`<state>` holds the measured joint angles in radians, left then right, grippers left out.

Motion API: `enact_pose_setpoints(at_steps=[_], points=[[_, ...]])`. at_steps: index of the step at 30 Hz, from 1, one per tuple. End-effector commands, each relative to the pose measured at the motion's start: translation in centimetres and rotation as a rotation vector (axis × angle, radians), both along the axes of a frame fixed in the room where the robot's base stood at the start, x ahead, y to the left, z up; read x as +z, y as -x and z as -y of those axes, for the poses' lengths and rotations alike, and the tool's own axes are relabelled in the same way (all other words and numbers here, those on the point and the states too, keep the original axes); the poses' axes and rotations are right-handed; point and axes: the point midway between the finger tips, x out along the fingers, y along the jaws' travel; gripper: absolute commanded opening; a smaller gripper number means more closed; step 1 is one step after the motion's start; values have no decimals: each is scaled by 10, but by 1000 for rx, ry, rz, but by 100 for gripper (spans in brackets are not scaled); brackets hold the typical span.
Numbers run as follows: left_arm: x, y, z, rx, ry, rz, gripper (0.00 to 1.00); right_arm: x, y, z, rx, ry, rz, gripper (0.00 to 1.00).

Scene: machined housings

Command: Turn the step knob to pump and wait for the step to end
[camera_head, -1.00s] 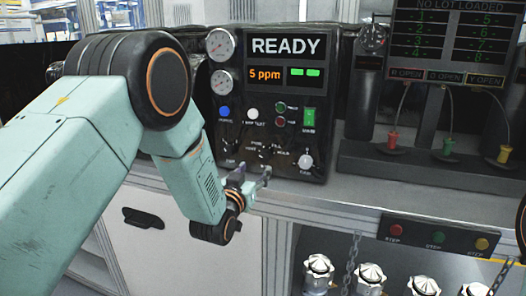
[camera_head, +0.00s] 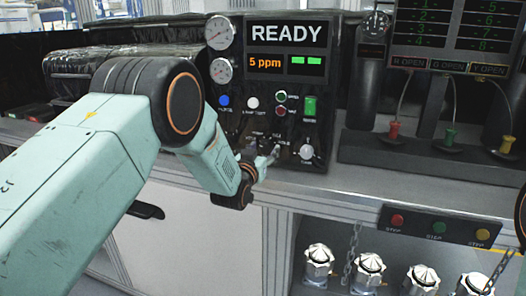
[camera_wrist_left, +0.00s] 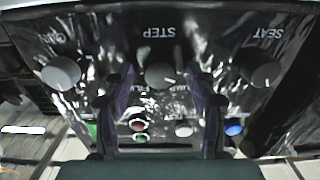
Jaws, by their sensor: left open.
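The black control panel (camera_head: 240,100) reads READY and 5 ppm in the head view. In the upside-down left wrist view, the grey round step knob (camera_wrist_left: 162,75) sits under the STEP label, between two other knobs. Its pointer direction is hard to read. My left gripper (camera_head: 268,158) is at the lower part of the panel and hides most of this knob in the head view. In the wrist view my left gripper (camera_wrist_left: 163,98) is open, with one dark finger on each side of the step knob. I cannot tell whether they touch it.
In the wrist view, the SEAT knob (camera_wrist_left: 259,69) and another knob (camera_wrist_left: 61,73) flank the step knob. A button box (camera_head: 438,228) and silver fittings stand lower right.

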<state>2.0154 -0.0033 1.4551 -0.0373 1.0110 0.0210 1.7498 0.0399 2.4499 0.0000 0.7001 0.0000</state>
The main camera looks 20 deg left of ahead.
Motion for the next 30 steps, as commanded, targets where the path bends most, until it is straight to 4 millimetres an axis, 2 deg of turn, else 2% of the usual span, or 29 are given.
enact_pose_setpoints(at_steps=[2,21,30], points=[[0,0,0,0,0,0,57,0,0,0,0,0,0,0],[0,0,0,0,0,0,3,0,0,0,0,0,0,0],[0,0,0,0,-42,1,3,-2,0,0,0,0,0,0]])
